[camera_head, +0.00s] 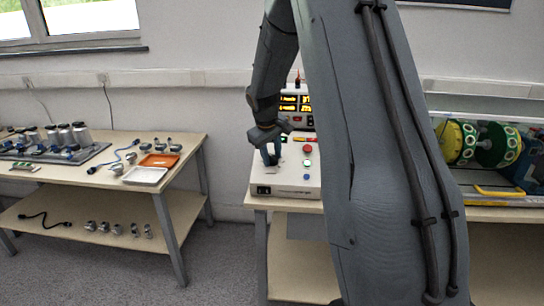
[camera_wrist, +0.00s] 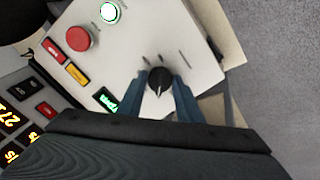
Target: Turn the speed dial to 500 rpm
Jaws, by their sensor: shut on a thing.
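The speed dial (camera_wrist: 159,82) is a round black knob with a white pointer line, on the sloped white control box (camera_wrist: 140,40) in the wrist view. My gripper (camera_wrist: 161,90) has its two blue fingers on either side of the dial and is shut on it. The pointer runs roughly along the picture's vertical; the scale text around the dial is too small to read. In the head view my gripper (camera_head: 270,155) reaches down onto the control box (camera_head: 285,178), and the dial is hidden there behind the fingers.
An orange-digit display unit (camera_head: 296,104) stands behind. A side table (camera_head: 190,150) with sensors and trays is at left.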

